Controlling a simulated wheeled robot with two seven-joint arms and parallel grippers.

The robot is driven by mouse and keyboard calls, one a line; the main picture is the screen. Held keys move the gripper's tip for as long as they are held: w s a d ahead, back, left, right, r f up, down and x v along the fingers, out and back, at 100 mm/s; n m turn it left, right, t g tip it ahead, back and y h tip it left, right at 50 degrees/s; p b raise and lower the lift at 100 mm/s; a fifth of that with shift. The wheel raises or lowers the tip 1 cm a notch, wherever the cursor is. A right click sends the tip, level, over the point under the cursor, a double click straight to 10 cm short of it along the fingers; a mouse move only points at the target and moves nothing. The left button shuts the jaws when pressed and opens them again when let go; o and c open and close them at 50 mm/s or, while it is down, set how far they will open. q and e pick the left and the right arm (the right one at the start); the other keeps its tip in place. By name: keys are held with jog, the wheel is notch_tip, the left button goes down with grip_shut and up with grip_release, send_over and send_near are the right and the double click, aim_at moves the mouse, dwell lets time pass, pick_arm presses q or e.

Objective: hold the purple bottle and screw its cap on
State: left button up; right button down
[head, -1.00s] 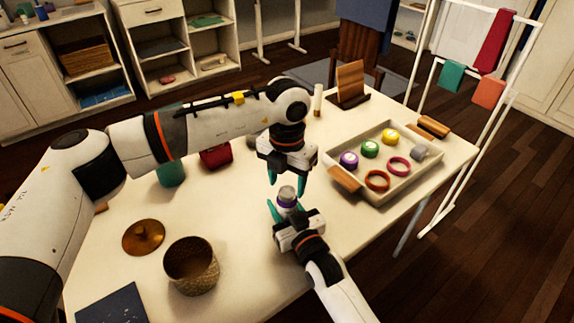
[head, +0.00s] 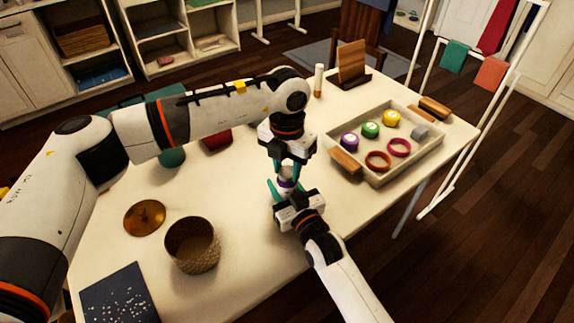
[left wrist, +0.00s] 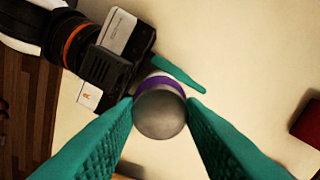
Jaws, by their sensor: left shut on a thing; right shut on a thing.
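The bottle (head: 287,183), pale with a purple band, stands upright near the middle of the table. My right gripper (head: 287,190) is shut around its body from the near side. The round grey cap (left wrist: 160,114) sits on top of the bottle, seen from above in the left wrist view with the purple band (left wrist: 158,82) just beyond it. My left gripper (head: 289,168) points straight down over the bottle, its teal fingers shut on the cap from both sides. Whether the thread is engaged cannot be seen.
A tray (head: 378,181) with several coloured rounds and rings stands to the right. A woven basket (head: 192,245), a brown lid (head: 144,217) and a dark speckled mat (head: 117,295) lie at the left. A red object (head: 216,139) is behind my left arm.

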pick_arm(q)
jog(key=m, duration=0.7)
jog(key=shift+m, duration=0.4)
jog(key=o, duration=1.1)
jog(key=shift+o, duration=0.2)
notch_tip(320, 180, up, 12)
